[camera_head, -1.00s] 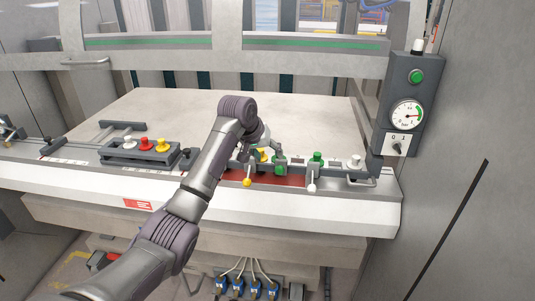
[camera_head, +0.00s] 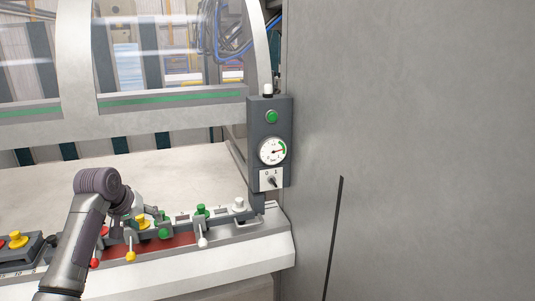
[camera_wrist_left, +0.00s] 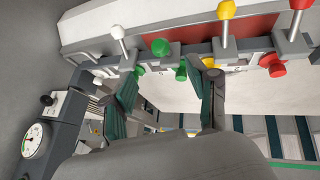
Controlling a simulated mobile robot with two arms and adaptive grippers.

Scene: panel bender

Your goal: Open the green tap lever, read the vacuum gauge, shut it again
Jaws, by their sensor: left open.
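The green tap lever (camera_head: 165,233) is on the row of taps along the bench front. Its green ball (camera_wrist_left: 160,47) shows in the left wrist view with little of its stem visible, while the white and yellow levers beside it show long stems. My left gripper (camera_head: 152,224) is at the green tap, partly hidden by my arm. In the left wrist view its two fingers (camera_wrist_left: 168,80) are apart, with green knobs beyond and between them; contact cannot be told. The vacuum gauge (camera_head: 272,151) faces the head camera, its needle pointing right towards the green band. My right gripper is out of view.
A yellow-ball lever (camera_head: 130,256) and a white-ball lever (camera_head: 203,242) flank the green one closely. A red-ball lever (camera_head: 93,263) is further left. The dark control post (camera_head: 284,110) stands to the right, before a large grey wall (camera_head: 420,140).

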